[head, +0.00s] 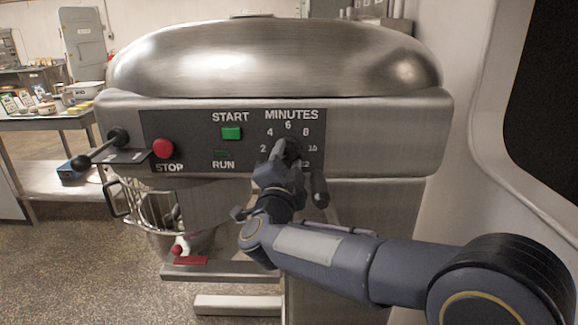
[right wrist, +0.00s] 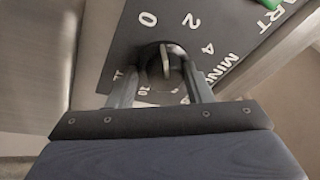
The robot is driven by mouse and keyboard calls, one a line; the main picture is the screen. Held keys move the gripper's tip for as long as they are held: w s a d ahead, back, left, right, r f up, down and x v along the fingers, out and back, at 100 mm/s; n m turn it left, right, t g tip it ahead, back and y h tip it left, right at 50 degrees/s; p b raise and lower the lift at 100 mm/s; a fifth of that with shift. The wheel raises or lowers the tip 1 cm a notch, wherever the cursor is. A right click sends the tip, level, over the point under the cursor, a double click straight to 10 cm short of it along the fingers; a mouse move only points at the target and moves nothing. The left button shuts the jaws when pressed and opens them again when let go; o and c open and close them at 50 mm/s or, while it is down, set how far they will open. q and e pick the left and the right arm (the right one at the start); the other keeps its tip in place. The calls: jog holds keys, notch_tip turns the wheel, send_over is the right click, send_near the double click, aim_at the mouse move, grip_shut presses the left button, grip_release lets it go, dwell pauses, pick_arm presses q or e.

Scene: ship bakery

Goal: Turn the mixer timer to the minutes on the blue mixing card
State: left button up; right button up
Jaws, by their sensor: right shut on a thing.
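The mixer timer knob (right wrist: 165,62) is a dark round dial with a pale raised grip, on the black panel marked MINUTES (head: 291,115). Numbers ring it; 0, 2, 4, 10 and 12 show in the right wrist view. My right gripper (head: 284,156) is at the dial and covers most of it in the head view. In the right wrist view the right gripper (right wrist: 162,76) has one finger on each side of the knob, shut on it. I cannot tell surely which number the knob points to. I cannot make out a blue mixing card. My left gripper is not in view.
A wire bowl guard (head: 150,207) hangs below. A table (head: 45,122) with small cards and pots stands at the left.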

jog(key=shift+s+a+r+m+h+b, duration=0.1)
jog(key=shift+r+m+h+b, duration=0.1)
jog(key=shift+m+b, duration=0.3)
jog(key=shift+a+r+m+h+b, duration=0.1)
jog(key=shift+m+h+b, duration=0.1)
jog(key=shift+m, duration=0.5)
jog(key=m+g+b, duration=0.1)
jog(key=m, duration=0.2)
jog(key=shift+r+h, duration=0.15)
jog(key=shift+h, duration=0.25)
jog(key=m, duration=0.2)
jog(key=m+g+b, duration=0.1)
jog(key=m, duration=0.3)
jog(key=shift+a+r+g+h+b, duration=0.1)
jog(key=shift+r+g+h+b, duration=0.2)
jog(key=shift+g+b, duration=0.1)
jog(key=m, duration=0.3)
jog(key=m+g, duration=0.1)
jog(key=m, duration=0.2)
jog(key=shift+r+g+y+b, duration=0.15)
jog(key=shift+g+y+b, duration=0.15)
jog(key=shift+y, duration=0.1)
jog(key=m+g+y, duration=0.1)
jog(key=m, duration=0.2)
jog(key=shift+d+b, duration=0.2)
jog(key=shift+b, duration=0.1)
jog(key=shift+d+m+y, duration=0.1)
jog(key=shift+m+y, duration=0.2)
jog(key=shift+m, duration=0.8)
